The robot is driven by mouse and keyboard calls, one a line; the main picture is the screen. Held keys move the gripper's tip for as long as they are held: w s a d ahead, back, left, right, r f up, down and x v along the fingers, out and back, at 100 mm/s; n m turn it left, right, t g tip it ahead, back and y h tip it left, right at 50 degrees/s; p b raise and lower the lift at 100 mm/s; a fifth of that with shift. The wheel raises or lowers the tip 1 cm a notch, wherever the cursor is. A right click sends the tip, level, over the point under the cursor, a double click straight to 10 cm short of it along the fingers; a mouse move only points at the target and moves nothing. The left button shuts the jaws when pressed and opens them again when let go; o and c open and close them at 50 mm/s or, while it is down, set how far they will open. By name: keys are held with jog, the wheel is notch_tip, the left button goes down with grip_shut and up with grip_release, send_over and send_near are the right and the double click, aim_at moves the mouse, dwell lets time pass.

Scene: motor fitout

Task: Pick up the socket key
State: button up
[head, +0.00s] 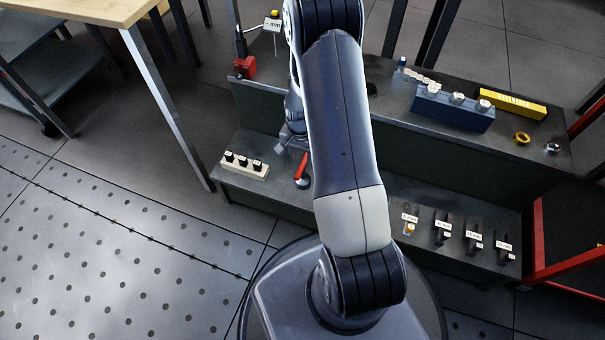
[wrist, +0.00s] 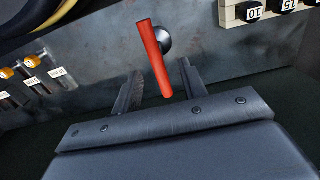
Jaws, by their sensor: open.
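The socket key has a red handle (wrist: 155,62) and a dark round metal head. In the wrist view the handle stands between the two fingers of my open gripper (wrist: 161,72), with a gap on each side. In the head view the red handle (head: 302,168) shows on the lower shelf, just left of my arm. My gripper (head: 291,142) is partly hidden there by my arm. Whether the fingers touch the key cannot be told.
A cream block with black numbered sockets (head: 244,168) lies left of the key; it also shows in the wrist view (wrist: 232,14). Several labelled dark pieces (head: 442,230) stand at the right on the lower shelf. A blue block (head: 452,110) and a yellow piece (head: 512,104) sit on the upper shelf.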

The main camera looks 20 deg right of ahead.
aim_at(303, 169)
notch_tip(303, 169, down, 3)
jog(key=shift+w+f+b, duration=0.1)
jog(key=shift+b, duration=0.3)
jog(key=f+b, duration=0.1)
jog(key=f, duration=0.2)
jog(key=f+b, duration=0.1)
jog(key=f, duration=0.1)
jog(key=shift+d+f+b, duration=0.15)
jog(key=shift+d+b, duration=0.15)
jog(key=shift+d, duration=0.05)
jog(key=shift+c, duration=0.3)
grip_shut()
